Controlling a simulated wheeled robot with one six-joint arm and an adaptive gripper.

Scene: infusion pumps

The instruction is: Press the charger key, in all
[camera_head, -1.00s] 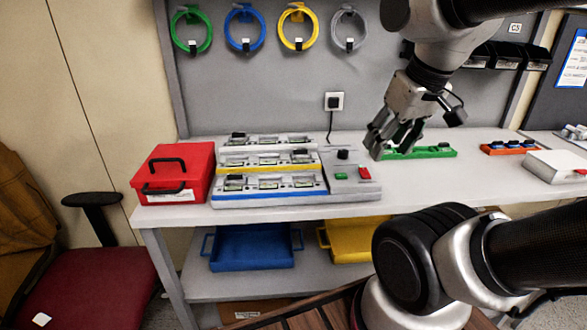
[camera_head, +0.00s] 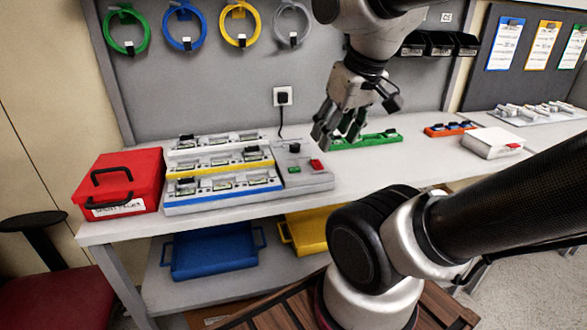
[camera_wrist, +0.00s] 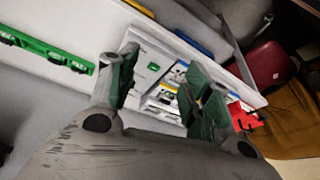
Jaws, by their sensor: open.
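The charger (camera_head: 225,190) is a grey unit on the bench with stepped rows marked white, yellow and blue. Its right-hand panel carries a green key (camera_head: 294,169), a red switch (camera_head: 316,165) and a black knob (camera_head: 294,147). My gripper (camera_head: 337,138) is open and empty, above and to the right of this panel, apart from it. In the wrist view, my gripper (camera_wrist: 160,85) has its two fingers spread, with the charger panel (camera_wrist: 145,50) and green key (camera_wrist: 153,67) showing between them. The right finger hides part of the charger rows.
A red case (camera_head: 122,183) stands left of the charger. A green rack (camera_head: 375,140), an orange rack (camera_head: 448,129) and a white box (camera_head: 490,142) are to the right. A wall socket (camera_head: 283,96) with a cable is behind. Blue (camera_head: 215,252) and yellow (camera_head: 310,230) trays sit below.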

